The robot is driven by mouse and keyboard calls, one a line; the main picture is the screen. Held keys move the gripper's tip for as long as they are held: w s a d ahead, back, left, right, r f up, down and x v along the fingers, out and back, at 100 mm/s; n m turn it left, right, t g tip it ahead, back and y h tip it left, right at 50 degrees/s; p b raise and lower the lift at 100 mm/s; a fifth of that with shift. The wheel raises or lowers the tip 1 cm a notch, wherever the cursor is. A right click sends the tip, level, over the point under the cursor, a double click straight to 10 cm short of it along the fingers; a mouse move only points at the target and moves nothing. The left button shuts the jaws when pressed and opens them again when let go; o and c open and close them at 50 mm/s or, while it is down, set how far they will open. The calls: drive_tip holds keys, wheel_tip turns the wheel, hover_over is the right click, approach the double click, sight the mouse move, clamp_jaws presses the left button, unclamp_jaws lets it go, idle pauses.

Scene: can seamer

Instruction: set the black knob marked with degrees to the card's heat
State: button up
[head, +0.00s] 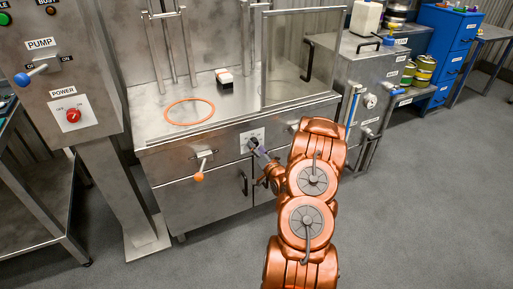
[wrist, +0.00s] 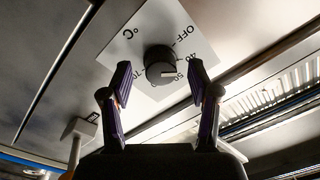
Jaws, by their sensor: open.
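The black knob (wrist: 160,65) sits on a white plate (wrist: 176,30) marked °C, OFF, 40, 50 and 70; another mark near the bottom is hard to read. The knob's white line points toward 50. My gripper (wrist: 160,74) is open, with one finger on each side of the knob and a visible gap to it. In the head view my gripper (head: 257,149) is right at the front panel, by the white plate (head: 246,135), and hides most of the knob. I cannot make out a card with a heat value in either view.
An orange-tipped lever (head: 200,174) sticks out of the panel left of my gripper. A cabinet door handle (head: 244,183) is below. An orange ring (head: 189,111) lies on the steel top. A red power knob (head: 73,115) is on the left column. The floor in front is clear.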

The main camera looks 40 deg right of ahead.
drive_tip(key=v, duration=1.1)
idle(0.5)
drive_tip(key=w+a+n+g+y, duration=0.3)
drive_tip(key=w+a+n+g, duration=0.1)
drive_tip(key=w+n+g, duration=0.1)
drive_tip(key=s+a+r+n+g, duration=0.1)
drive_tip(key=a+r+n+g, duration=0.1)
drive_tip(key=a+r+g, duration=0.4)
drive_tip(key=s+a+r+n+g+y, duration=0.1)
drive_tip(key=s+a+r+n+g, duration=0.3)
drive_tip(key=s+a, duration=0.6)
drive_tip(key=s+a+r+m+g+y+p, duration=0.15)
drive_tip(key=s+a+r, duration=0.35)
drive_tip(key=s+a, duration=0.5)
drive_tip(key=s+a+r+n+g, duration=0.2)
drive_tip(key=s+a+r+g, duration=0.25)
drive_tip(key=s+a, duration=0.55)
wheel_tip(320, 180, up, 22)
drive_tip(key=s+t+p, duration=0.1)
drive_tip(key=p, duration=1.9)
drive_tip(key=shift+r+t, duration=0.2)
drive_tip(key=shift+t, duration=0.2)
drive_tip(key=shift+s, duration=0.1)
drive_tip(key=shift+c, duration=0.2)
